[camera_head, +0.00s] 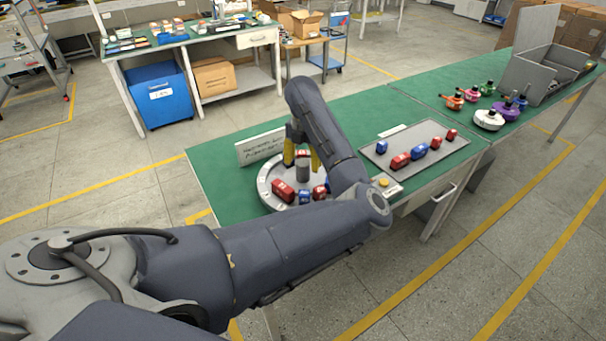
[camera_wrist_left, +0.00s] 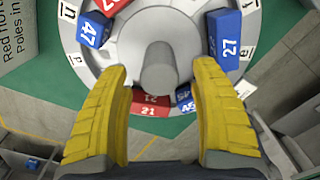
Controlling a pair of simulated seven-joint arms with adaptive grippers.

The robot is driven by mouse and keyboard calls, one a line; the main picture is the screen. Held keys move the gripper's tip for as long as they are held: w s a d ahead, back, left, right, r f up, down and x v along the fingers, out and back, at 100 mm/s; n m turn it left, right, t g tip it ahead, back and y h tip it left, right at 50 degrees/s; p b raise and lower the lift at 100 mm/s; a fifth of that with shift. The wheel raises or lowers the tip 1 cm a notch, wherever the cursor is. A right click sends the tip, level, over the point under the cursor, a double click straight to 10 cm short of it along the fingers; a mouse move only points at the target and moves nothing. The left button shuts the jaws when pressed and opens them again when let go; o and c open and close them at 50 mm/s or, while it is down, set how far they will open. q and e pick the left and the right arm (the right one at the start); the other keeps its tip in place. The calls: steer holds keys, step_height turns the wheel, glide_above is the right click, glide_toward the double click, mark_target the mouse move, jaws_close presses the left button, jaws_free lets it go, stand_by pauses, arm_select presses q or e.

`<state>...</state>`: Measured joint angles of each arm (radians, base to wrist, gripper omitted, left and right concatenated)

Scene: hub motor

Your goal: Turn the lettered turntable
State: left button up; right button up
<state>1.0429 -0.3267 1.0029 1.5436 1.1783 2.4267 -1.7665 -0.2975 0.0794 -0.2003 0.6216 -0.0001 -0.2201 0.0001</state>
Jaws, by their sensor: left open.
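The round grey lettered turntable (camera_head: 265,187) sits on the green bench, with red and blue blocks on it and a grey centre post (camera_head: 303,173). In the left wrist view, letters show on the turntable's rim (camera_wrist_left: 68,12), with a blue block 47 (camera_wrist_left: 94,30), a blue block 27 (camera_wrist_left: 225,36) and a red block 21 (camera_wrist_left: 150,106). My left gripper (camera_head: 302,157) is open, pointing down over the turntable's middle. Its yellow fingers stand either side of the post in the left wrist view (camera_wrist_left: 160,72); no contact is visible. My arm hides part of the turntable.
A white sign (camera_head: 256,150) stands behind the turntable. A grey tray (camera_head: 440,160) with several red and blue blocks lies to the right, near a yellow button (camera_head: 384,183). Coloured motors (camera_head: 489,120) and a grey bin (camera_head: 545,75) are farther right.

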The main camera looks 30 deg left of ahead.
mark_target(303, 174)
arm_select(q)
steer(key=shift+f, duration=2.8)
jaws_close()
